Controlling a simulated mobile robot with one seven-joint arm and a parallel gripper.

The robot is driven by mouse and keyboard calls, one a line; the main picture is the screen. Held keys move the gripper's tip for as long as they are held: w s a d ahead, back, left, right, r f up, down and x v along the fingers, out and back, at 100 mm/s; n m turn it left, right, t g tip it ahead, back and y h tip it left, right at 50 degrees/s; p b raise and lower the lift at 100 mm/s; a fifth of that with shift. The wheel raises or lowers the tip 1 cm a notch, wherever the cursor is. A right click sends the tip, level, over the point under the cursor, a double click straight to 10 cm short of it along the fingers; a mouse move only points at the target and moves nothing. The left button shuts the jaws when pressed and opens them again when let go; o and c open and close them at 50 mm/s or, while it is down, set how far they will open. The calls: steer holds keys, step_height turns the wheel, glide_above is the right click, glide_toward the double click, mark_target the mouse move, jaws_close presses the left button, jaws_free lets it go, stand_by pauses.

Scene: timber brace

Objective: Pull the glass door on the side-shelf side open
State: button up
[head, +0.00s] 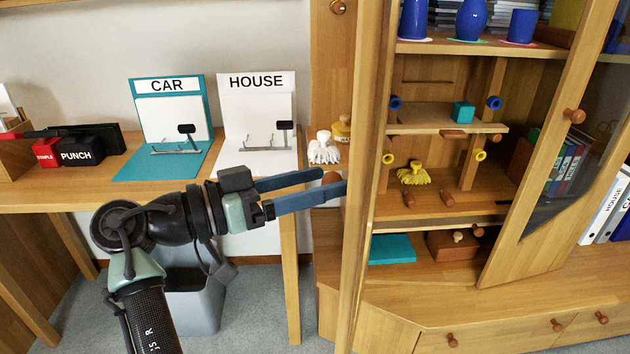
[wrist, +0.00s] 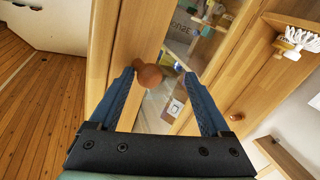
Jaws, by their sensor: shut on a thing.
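The left glass door (head: 366,200) of the wooden cabinet stands swung out and shows almost edge-on in the head view. Its wooden frame and glass (wrist: 185,45) fill the middle of the wrist view. My gripper (head: 324,184) is on the outer face of this door, with its blue fingers around the round brown knob (head: 332,178). In the wrist view the knob (wrist: 148,77) sits between the fingertips, near the left one. A right glass door (head: 558,150) has its own knob (head: 575,116) and no gripper on it.
The open cabinet shows shelves (head: 450,117) with blue vases, a yellow brush and a teal box. A desk (head: 60,200) with CAR and HOUSE boards and a grey bin (head: 190,300) stand left. Drawers (head: 520,325) lie below.

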steer(key=p+v, duration=0.1)
steer(key=v, duration=1.2)
